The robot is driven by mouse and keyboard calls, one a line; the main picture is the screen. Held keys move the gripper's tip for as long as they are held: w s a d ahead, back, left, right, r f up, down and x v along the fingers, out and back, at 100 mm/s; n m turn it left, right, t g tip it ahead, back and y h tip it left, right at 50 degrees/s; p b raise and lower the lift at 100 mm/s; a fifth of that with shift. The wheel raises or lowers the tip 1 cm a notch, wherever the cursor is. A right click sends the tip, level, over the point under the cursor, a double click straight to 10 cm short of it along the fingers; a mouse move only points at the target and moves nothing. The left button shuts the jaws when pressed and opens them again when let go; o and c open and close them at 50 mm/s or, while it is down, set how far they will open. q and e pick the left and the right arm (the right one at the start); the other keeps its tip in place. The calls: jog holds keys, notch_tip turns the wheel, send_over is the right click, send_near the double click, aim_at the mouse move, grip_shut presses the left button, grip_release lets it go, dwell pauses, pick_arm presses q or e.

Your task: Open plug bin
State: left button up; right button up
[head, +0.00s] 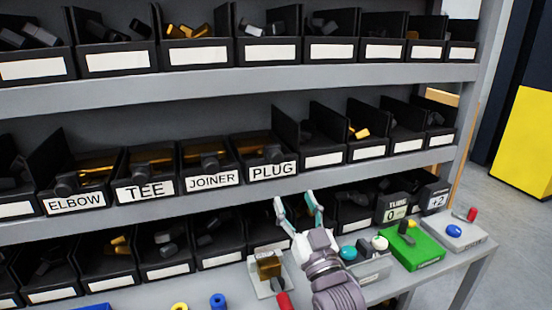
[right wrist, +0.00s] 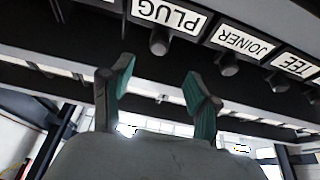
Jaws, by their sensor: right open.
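The plug bin (head: 272,171) is a black bin on the middle shelf with a white PLUG label. A dark round knob (head: 273,152) sits at its front above the label, and an amber panel shows behind it, so the bin looks covered. My right gripper (head: 296,204) is open and empty, below and slightly right of the plug bin, apart from it. In the right wrist view, the label is upside down, and the plug bin's knob (right wrist: 158,43) shows just beyond my open fingertips (right wrist: 159,76). My left gripper is not in view.
Similar bins labelled JOINER (head: 211,166), TEE (head: 148,174) and ELBOW (head: 76,186) stand left of it. Open parts bins fill the other shelves. Below are a brass block (head: 269,266), a red handle (head: 284,300), a green fixture (head: 414,248) and a button box (head: 366,262).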

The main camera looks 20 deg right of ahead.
aim_at(278, 162)
jog(key=p+x, duration=0.3)
jog(key=x, duration=0.9)
jog(key=shift+w+r+p, duration=0.2)
jog(key=shift+w+p, duration=0.1)
jog(key=shift+w, duration=0.35)
jog(key=shift+c, duration=0.3)
grip_shut()
